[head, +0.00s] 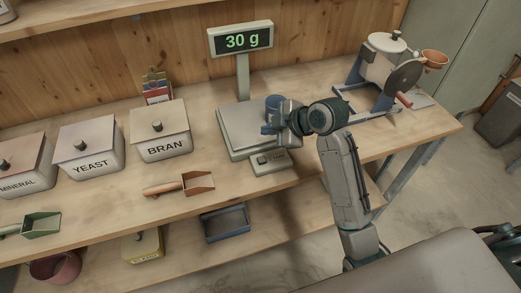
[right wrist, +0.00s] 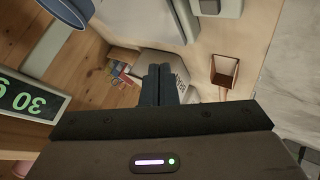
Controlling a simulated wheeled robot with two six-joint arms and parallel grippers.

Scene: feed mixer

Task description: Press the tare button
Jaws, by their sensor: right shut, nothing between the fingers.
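The scale (head: 233,142) stands on the bench with its display (head: 240,40) on a post reading 30 g. A small button panel (head: 271,161) juts from its front edge; the button on it is too small to make out clearly. A blue cup (head: 273,102) is on the pan, partly hidden by my right gripper (head: 267,129). The right gripper is shut and empty, above the front right of the pan, behind and above the panel. In the right wrist view its fingers (right wrist: 161,84) are together. The display also shows there (right wrist: 28,100). My left gripper is out of view.
Lidded bins for bran (head: 160,146), yeast (head: 92,162) and mineral (head: 25,180) stand to the left. A scoop (head: 198,183) lies in front of the bran bin. A mixer (head: 383,66) stands at the right. Bare bench lies around the panel's front.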

